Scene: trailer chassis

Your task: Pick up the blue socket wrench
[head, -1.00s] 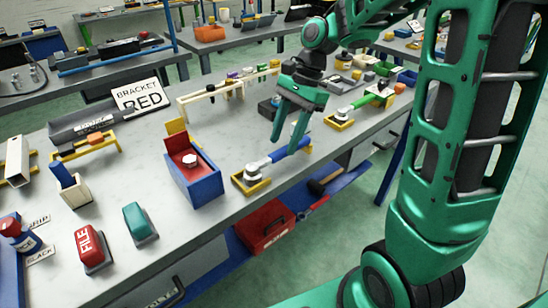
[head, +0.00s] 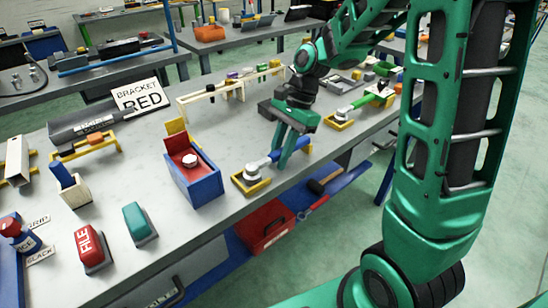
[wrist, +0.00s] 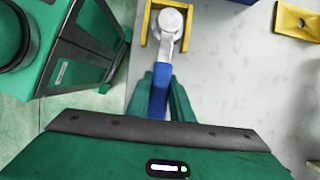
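The blue socket wrench has a blue handle (head: 267,160) and a round silver head (head: 252,172) seated in a yellow holder (head: 238,180) near the bench's front edge. In the wrist view, the silver head (wrist: 170,22) is at the top, inside the yellow bracket, and the blue handle (wrist: 161,78) runs down towards me. My gripper (head: 278,154) is down at the handle, and it shows in the wrist view (wrist: 164,82) with one finger on each side. The fingers are close to the handle; I cannot tell whether they press on it. The handle's near end is hidden.
A blue and yellow box (head: 193,177) stands left of the wrench. A green-handled wrench (head: 362,101) lies in another yellow holder to the right. A wooden rack (head: 230,88) is behind. A red toolbox (head: 265,226) sits on the lower shelf.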

